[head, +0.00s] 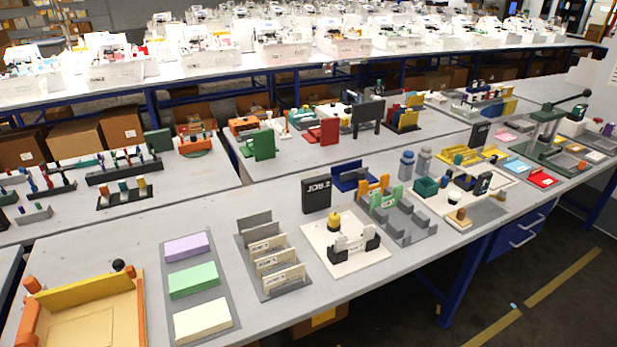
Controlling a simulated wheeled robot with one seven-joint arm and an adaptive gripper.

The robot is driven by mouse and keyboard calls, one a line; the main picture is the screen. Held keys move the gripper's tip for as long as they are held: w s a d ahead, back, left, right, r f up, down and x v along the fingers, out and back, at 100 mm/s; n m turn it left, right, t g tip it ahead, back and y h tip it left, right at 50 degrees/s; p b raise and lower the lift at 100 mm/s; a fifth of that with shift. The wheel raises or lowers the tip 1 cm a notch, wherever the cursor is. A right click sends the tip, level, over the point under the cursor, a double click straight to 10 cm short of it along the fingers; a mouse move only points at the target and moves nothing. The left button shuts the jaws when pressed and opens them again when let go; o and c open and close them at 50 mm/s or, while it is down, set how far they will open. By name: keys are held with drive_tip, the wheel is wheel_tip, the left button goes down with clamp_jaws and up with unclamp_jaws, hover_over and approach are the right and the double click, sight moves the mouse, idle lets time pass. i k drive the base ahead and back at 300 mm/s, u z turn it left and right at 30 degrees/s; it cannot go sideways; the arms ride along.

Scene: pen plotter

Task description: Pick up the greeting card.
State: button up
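At the bottom left stands an orange device with a yellow bar (84,291) across it, which looks like the pen plotter. On its bed lies a flat pale yellow sheet (84,328), perhaps the greeting card; the frame cuts off its near side. To its right, a grey rack (256,222) holds several upright cream cards (284,279) with dark lettering, which may also be greeting cards. I cannot tell which one is meant. My gripper is not in view.
A grey tray (170,291) with lilac, green and cream stacks lies between plotter and rack. A white board (318,241) with a small fixture and a black lettered box (316,195) stand right of the rack. The table's front edge runs close below.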

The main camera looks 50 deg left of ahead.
sight(273, 244)
drive_tip(key=z, duration=0.05)
drive_tip(key=k, duration=1.15)
drive_tip(key=u, duration=1.45)
drive_tip(key=i, duration=0.55)
